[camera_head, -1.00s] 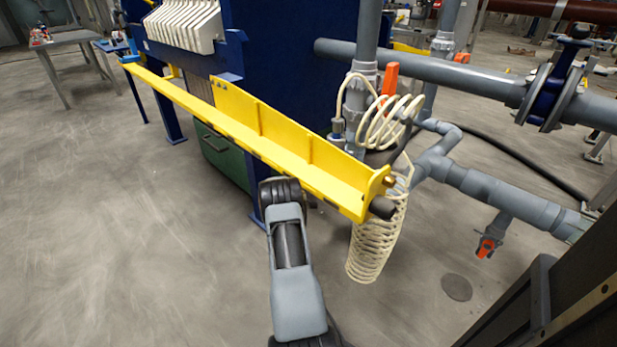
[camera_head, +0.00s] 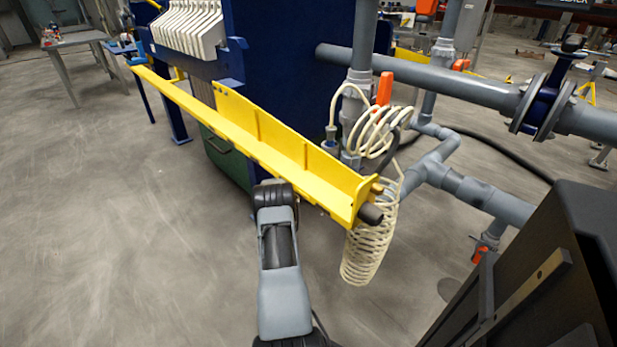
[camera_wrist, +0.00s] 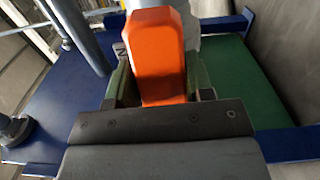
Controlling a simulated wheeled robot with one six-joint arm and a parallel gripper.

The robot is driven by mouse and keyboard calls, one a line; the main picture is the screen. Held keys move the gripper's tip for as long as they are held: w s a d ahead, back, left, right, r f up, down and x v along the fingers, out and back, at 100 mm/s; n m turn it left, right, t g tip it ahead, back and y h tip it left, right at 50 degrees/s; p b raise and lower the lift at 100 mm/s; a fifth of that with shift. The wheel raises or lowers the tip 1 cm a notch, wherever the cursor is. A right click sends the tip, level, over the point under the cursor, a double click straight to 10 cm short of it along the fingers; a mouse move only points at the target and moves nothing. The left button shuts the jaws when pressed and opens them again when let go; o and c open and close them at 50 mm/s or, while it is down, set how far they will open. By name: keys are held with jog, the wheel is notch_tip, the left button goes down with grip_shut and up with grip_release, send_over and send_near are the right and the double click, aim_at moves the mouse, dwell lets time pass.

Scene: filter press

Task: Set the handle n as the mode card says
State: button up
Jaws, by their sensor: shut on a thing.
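An orange handle (camera_wrist: 158,55) fills the middle of the wrist view, pointing toward the camera. My gripper (camera_wrist: 160,88) is shut on it, with one finger on each side. A small pale tag with what looks like an N (camera_wrist: 121,50) shows just left of the handle, partly covered by a finger. In the head view my arm reaches in behind the yellow beam, and my gripper and the held handle are hidden there. I cannot make out a mode card in either view.
A yellow beam (camera_head: 285,147) crosses above my arm. A cream coiled hose (camera_head: 368,250) hangs at its right end. Another orange handle (camera_head: 384,88) stands by the grey pipes (camera_head: 440,80). A dark cabinet (camera_head: 550,270) is close at right.

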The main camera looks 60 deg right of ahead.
jog(key=shift+d+r, duration=0.2)
jog(key=shift+r, duration=0.25)
jog(key=o, duration=1.3)
jog(key=shift+f, duration=0.15)
jog(key=shift+w+a+f, duration=0.1)
jog(key=shift+a, duration=0.1)
jog(key=p+v, duration=0.3)
jog(key=v, duration=1)
jog(key=shift+a, duration=0.3)
